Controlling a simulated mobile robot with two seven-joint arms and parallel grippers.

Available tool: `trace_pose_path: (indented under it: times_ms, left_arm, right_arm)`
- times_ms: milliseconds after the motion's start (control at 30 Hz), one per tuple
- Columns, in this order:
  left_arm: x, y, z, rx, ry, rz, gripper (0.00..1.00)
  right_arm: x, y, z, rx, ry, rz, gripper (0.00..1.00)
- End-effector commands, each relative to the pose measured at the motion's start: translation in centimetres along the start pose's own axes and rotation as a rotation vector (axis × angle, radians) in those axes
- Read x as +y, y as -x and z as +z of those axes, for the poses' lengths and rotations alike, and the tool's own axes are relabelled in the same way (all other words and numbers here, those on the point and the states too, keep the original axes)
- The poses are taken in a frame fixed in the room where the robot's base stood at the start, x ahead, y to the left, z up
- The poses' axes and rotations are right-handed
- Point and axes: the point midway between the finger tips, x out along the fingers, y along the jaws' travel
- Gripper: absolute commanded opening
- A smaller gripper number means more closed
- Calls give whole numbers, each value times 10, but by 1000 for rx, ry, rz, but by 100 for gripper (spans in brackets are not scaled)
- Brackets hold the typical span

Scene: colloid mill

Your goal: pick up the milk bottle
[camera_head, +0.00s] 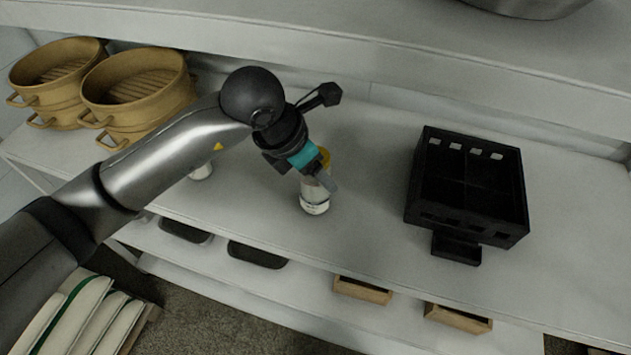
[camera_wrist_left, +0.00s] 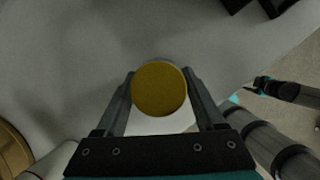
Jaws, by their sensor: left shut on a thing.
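The milk bottle (camera_head: 314,200) has a yellow cap and a pale body with a white label low down. It stands upright on the table (camera_head: 370,190), or very close to it; I cannot tell if there is a gap. My left gripper (camera_head: 322,178) is shut on it, with a finger across its upper body. In the left wrist view the round yellow cap (camera_wrist_left: 159,89) sits between the two fingers of the left gripper (camera_wrist_left: 160,85). Part of my right arm seems to show at the right there; its jaws are unclear.
A black crate (camera_head: 418,190) stands to the right of the bottle. Two bamboo steamers (camera_head: 135,90) stand at the back left. Another pale container (camera_head: 202,172) is mostly hidden behind my left arm. A higher shelf (camera_head: 400,40) runs along the back. The table between bottle and crate is clear.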

Motion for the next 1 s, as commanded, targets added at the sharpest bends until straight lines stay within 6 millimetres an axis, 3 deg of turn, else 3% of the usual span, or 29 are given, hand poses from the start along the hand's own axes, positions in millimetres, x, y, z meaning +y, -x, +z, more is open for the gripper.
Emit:
trace_pose_path:
  times_ms: [67, 500, 1000]
  left_arm:
    - [0, 0, 0, 0, 0, 0, 48]
    - [0, 0, 0, 0, 0, 0, 0]
    - [0, 13, 7, -5, -1, 1, 0]
  right_arm:
    - [-1, 0, 0, 0, 0, -1, 50]
    - [-3, 0, 0, 0, -1, -3, 50]
    - [-2, -1, 1, -1, -3, -3, 50]
